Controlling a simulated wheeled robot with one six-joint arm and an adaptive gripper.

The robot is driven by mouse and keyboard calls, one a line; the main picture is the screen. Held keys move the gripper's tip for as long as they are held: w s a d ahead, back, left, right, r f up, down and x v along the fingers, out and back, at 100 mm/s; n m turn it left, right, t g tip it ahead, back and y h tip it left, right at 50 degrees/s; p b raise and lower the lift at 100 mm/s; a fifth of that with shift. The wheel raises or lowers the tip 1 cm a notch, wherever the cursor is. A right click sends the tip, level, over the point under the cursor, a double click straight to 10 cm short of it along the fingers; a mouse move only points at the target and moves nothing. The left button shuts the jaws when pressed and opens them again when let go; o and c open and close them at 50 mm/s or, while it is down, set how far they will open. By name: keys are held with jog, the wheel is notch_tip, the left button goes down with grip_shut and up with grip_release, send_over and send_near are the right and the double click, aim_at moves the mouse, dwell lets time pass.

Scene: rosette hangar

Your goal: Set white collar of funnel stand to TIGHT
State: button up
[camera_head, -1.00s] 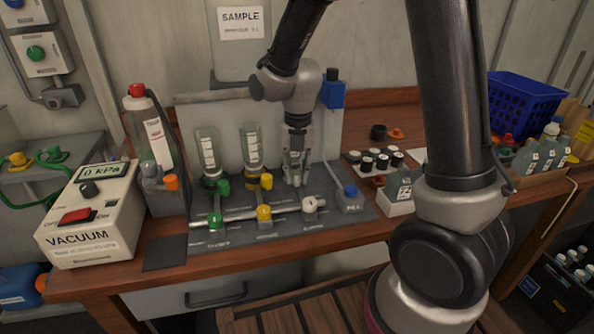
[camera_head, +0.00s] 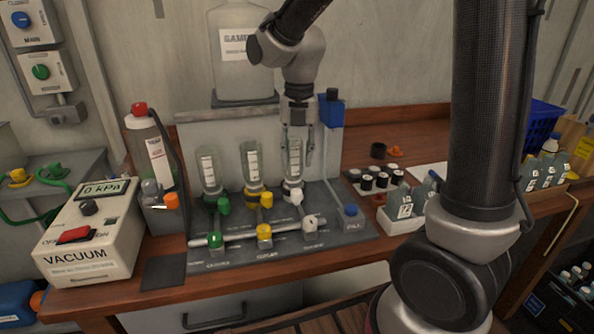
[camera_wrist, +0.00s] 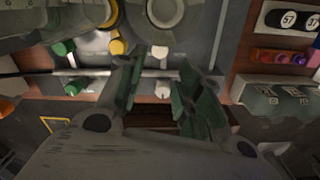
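The funnel stand (camera_head: 345,240) is a dark grey base with three clear funnels in a row. The right funnel (camera_head: 293,158) sits in the white collar (camera_head: 292,191), whose white handle points forward; the label markings are too small to read. A separate white valve knob (camera_head: 309,222) is in front of it. My gripper (camera_head: 297,148) points down at the height of the right funnel, above the white collar. The wrist view shows my fingers wide apart with nothing between the pads; the white valve knob (camera_wrist: 162,89) appears in the gap below.
Green (camera_head: 212,204) and yellow (camera_head: 252,197) collars stand close on the left. A blue-capped column (camera_head: 330,130) stands close on the right, with a tray of black-and-white vials (camera_head: 375,178) beyond. A vacuum box (camera_head: 88,240) is at far left.

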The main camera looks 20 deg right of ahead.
jog(key=shift+r, duration=0.65)
jog(key=shift+c, duration=0.2)
